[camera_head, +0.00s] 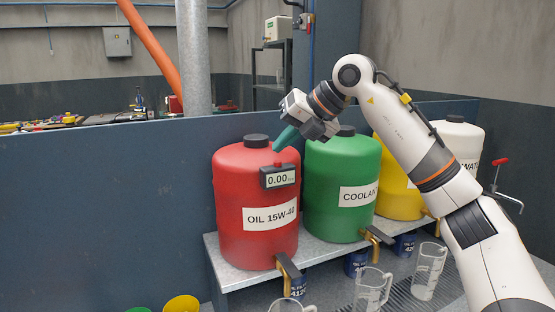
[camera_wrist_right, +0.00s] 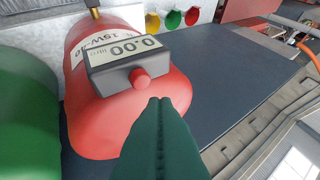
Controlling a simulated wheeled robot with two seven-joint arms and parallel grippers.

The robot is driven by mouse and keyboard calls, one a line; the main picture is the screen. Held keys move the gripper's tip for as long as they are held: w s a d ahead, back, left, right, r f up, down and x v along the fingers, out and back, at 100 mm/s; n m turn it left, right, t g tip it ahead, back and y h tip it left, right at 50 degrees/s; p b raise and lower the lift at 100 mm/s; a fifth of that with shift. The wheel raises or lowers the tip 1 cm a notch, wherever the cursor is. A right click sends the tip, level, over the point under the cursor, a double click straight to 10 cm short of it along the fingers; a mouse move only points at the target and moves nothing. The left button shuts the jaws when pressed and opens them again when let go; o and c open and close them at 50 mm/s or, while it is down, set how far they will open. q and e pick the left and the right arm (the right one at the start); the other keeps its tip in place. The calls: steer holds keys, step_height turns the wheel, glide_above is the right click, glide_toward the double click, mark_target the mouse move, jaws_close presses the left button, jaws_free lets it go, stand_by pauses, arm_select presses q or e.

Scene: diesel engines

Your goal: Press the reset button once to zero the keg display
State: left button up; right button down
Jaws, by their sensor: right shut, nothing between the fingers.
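The red oil keg (camera_head: 240,197), labelled OIL 15W-40, stands on a metal shelf and carries a small grey display (camera_head: 280,178) reading 0.00. A red reset button (camera_head: 279,165) sits on top of the display housing. In the right wrist view the button (camera_wrist_right: 140,78) is a red knob on the housing, and the display (camera_wrist_right: 124,49) appears upside down. My right gripper (camera_head: 277,147) is shut and empty, its green fingers pointing down just above the button. In the right wrist view the fingertips (camera_wrist_right: 159,101) appear beside the button; contact cannot be told. My left gripper is not in view.
Green (camera_head: 342,183), yellow (camera_head: 397,192) and white (camera_head: 458,145) kegs stand to the right on the same shelf (camera_head: 232,277). Taps protrude below the kegs, with glass jugs (camera_head: 372,288) and blue oil filters in front. A dark blue partition (camera_head: 110,205) stands behind.

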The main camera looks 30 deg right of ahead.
step_height(320, 180, up, 5)
steer(key=p, duration=0.3)
steer(key=shift+f+p, duration=0.15)
steer(key=shift+p, duration=0.2)
stand_by(0.4)
